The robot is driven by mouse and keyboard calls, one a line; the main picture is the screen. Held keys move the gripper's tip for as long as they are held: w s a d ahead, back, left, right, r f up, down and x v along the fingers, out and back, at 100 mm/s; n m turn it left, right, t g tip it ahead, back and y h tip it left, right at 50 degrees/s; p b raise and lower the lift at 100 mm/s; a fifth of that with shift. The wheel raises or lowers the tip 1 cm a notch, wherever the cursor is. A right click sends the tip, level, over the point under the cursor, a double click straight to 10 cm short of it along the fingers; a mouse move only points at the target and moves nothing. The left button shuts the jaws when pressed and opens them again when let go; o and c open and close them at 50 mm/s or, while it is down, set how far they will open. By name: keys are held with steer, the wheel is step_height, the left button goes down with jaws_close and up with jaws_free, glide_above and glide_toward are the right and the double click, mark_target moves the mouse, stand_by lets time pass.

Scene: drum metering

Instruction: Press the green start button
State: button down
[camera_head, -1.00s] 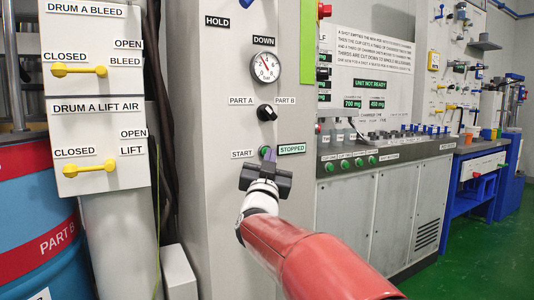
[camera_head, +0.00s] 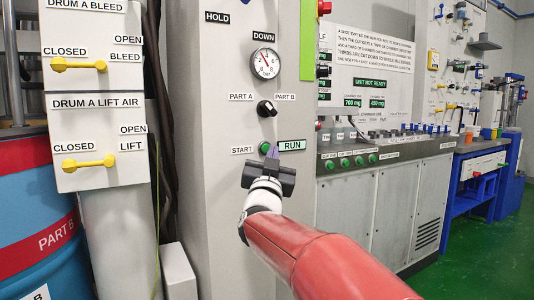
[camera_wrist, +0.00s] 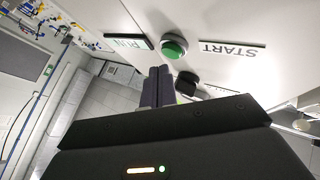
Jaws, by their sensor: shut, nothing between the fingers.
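The green start button (camera_head: 265,147) sits on the grey column between the START label (camera_head: 242,150) and a display (camera_head: 291,145) that reads RUN. In the wrist view the round green button (camera_wrist: 173,46) shows clear just beyond the fingertips, with the START label (camera_wrist: 232,48) to its right and the RUN display (camera_wrist: 128,42) to its left. My gripper (camera_head: 271,152) is shut and empty, its fingers overlapping the button's lower right edge in the head view. In the wrist view the closed fingertips (camera_wrist: 160,70) point just below the button; I cannot tell whether they touch it.
A black selector knob (camera_head: 266,109) between PART A and PART B and a pressure gauge (camera_head: 265,64) are above the button. Yellow-handled valves (camera_head: 88,162) are on the left panel. A bench console (camera_head: 385,150) with several green buttons stands to the right.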

steer(key=shift+s+d+b, duration=0.7)
steer(key=shift+s+b, duration=0.05)
steer(key=shift+s, duration=0.3)
steer(key=shift+s+d+b, duration=0.7)
steer(key=shift+s, duration=0.35)
steer(key=s+d+f+n+g+p, duration=0.1)
steer(key=s+d+f+g+p, duration=0.1)
steer(key=s+d+f+g, duration=0.4)
steer(key=s+d+f+n+g+p, duration=0.1)
steer(key=s+d+f+g, duration=0.4)
steer(key=s+f, duration=0.7)
steer(key=s+d+f+n+g+y+p, duration=0.1)
steer(key=s+d+f+g+p, duration=0.3)
steer(key=s+f, duration=0.5)
steer(key=s+d+g, duration=0.2)
steer(key=s+g, duration=0.1)
steer(key=s, duration=0.3)
steer(key=shift+d, duration=0.3)
